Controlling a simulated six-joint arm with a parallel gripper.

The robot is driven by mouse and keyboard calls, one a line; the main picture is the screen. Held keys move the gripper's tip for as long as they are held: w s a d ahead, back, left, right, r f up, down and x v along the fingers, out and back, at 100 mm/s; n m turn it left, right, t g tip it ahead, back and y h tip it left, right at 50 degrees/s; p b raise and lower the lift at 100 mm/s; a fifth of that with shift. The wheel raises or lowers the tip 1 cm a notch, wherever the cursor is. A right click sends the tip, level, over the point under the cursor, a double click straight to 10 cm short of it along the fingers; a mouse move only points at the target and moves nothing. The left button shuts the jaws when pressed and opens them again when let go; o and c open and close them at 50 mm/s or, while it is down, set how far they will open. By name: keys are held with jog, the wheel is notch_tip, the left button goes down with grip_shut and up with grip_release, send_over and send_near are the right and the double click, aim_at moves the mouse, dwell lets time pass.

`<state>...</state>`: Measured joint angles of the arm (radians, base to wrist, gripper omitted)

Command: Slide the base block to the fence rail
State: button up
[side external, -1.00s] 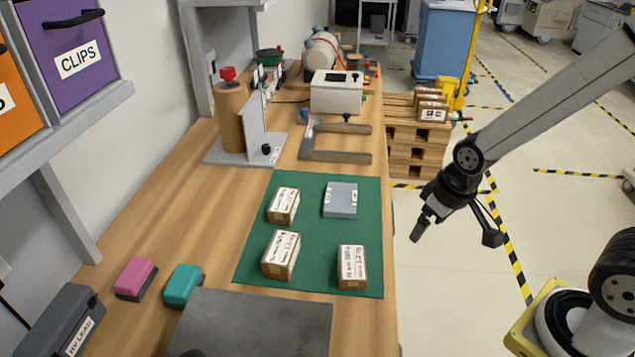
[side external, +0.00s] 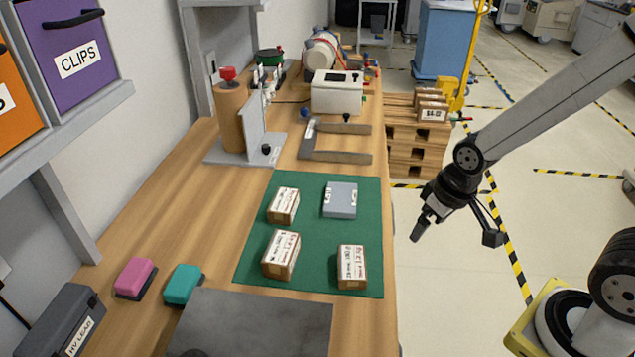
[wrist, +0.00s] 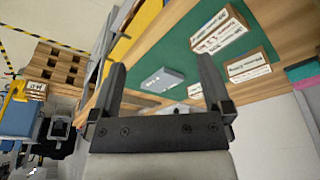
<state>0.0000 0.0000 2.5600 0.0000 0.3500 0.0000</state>
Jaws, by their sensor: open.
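A flat grey block (side external: 340,200), which looks like the base block, lies on the green mat (side external: 308,232) near its far right corner. It also shows between my fingers in the wrist view (wrist: 162,79), some way beyond them. No part is marked as the fence rail. Candidates are a grey U-shaped piece (side external: 342,157) with two prongs just past the mat, and an upright grey plate (side external: 252,112) on a flat base further left. My gripper (side external: 456,236) is open and empty, off the bench's right side over the floor, apart from the block.
Three labelled brown boxes (side external: 284,205) (side external: 281,254) (side external: 352,267) share the mat. A dark grey plate (side external: 252,325), teal block (side external: 184,284) and pink block (side external: 135,278) lie nearer. A white device (side external: 337,92) stands beyond. Bare wood runs left of the mat.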

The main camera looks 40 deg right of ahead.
jog(key=shift+c, duration=0.2)
jog(key=c, duration=0.7)
jog(key=shift+w+a+f+n, duration=0.1)
jog(key=shift+a+n, duration=0.05)
jog(key=shift+n, duration=0.25)
jog(key=c, duration=0.4)
jog(key=shift+w+a+f+n, duration=0.1)
jog(key=shift+a+n, duration=0.05)
jog(key=shift+n, duration=0.35)
grip_shut()
jog(key=w+a+f+n+t+h, duration=0.1)
jog(key=w+a+n+h, duration=0.1)
jog(key=n, duration=0.6)
jog(key=w+a+f+n+t+h, duration=0.1)
jog(key=w+a+f+n+h, duration=0.1)
jog(key=w+a+n, duration=0.2)
jog(key=w+a+f+n+t+h, duration=0.1)
jog(key=w+a+n, duration=0.3)
jog(key=n, duration=0.8)
jog(key=shift+w+f+h, duration=0.15)
jog(key=shift+w+h, duration=0.55)
jog(key=shift+w, duration=0.3)
jog(key=shift+w+a+n+t, duration=0.4)
jog(key=shift+n, duration=0.2)
